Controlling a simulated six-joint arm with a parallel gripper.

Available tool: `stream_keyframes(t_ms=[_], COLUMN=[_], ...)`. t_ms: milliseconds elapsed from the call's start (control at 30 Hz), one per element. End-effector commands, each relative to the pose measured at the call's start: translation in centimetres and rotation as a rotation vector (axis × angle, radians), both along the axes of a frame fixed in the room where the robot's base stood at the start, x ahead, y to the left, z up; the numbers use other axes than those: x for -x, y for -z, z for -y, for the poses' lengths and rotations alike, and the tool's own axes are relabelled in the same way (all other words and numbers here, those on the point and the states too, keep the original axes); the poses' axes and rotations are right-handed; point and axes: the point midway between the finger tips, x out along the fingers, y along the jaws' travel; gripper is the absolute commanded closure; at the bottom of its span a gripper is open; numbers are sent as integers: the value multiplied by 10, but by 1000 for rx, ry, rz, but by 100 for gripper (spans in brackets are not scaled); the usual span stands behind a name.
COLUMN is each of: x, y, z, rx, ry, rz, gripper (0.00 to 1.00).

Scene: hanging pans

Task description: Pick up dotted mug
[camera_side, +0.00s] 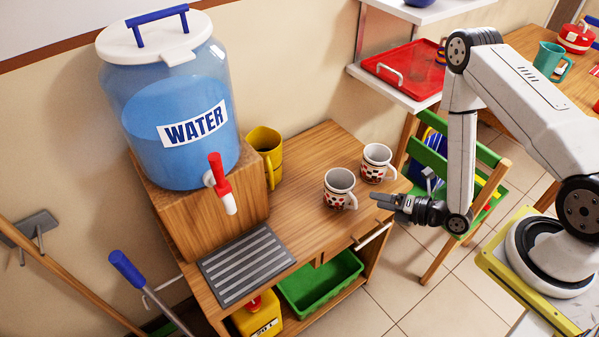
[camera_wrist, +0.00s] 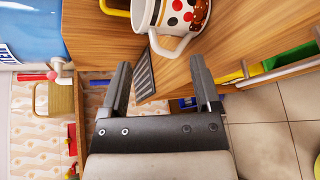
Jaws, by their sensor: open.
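Two white mugs stand upright on the wooden cabinet top in the side view: a nearer mug (camera_side: 340,188) and a farther mug (camera_side: 376,163). Both carry red and dark markings, too small to tell apart surely.
A grey drip tray (camera_side: 246,263) lies at the front. A shelf with a red tray (camera_side: 405,67) is behind. A green chair (camera_side: 428,158) stands right of the cabinet.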

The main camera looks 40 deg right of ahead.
Motion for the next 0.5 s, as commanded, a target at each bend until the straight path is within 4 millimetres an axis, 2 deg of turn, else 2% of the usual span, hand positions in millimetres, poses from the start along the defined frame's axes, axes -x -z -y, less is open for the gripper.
stream_keyframes(t_ms=[200,500], x=[14,14], y=[2,2], z=[-2,-3], rx=[54,65], ry=[-8,-10], rz=[109,129], gripper=[20,20])
